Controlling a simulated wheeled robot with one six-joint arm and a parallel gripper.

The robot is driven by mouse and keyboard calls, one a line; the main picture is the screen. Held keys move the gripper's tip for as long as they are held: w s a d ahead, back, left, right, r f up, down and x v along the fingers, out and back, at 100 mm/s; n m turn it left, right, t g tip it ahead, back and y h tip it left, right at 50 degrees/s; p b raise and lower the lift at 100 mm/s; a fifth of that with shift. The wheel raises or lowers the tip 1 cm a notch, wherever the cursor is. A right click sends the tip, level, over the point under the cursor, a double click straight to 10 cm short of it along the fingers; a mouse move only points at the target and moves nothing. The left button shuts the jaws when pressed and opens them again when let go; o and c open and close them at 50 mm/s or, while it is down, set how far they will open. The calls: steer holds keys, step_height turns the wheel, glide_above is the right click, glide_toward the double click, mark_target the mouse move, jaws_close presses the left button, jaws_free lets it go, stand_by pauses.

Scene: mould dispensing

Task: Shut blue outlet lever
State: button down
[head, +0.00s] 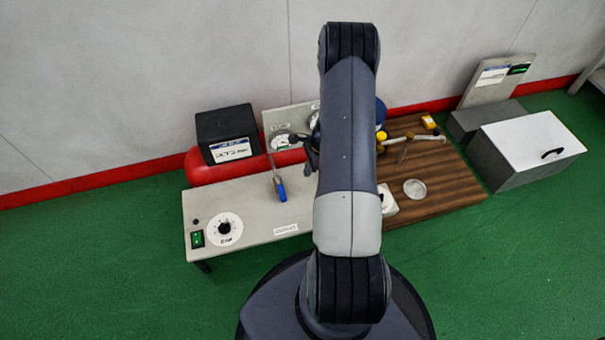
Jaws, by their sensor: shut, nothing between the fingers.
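A blue handle (281,191) on a thin metal shaft shows over the light grey bench unit, pointing toward the front. It appears to be the blue outlet lever, but I cannot tell how it is mounted or whether it is open. My gripper (311,154) is mostly hidden behind my arm. Its dark end shows just left of the arm, in front of the gauge panel, to the right of and behind the blue handle. It is shut and holds nothing; I see no contact with the handle.
A red tank (198,168) and black box (225,123) stand left of the gauge panel (277,120). A dial (224,229) sits on the unit's front left. A brown board (450,188) carries a round clear dish (414,188) and yellow-knobbed fittings (381,136). A grey box (530,143) stands right.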

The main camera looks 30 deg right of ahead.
mark_target(281, 189)
steer(key=w+a+f+b, duration=0.1)
steer(key=a+f+b, duration=0.2)
steer(key=a+f, duration=0.3)
step_height(281, 189, down, 2)
steer(key=shift+w+f, duration=0.25)
steer(key=shift+w, duration=0.1)
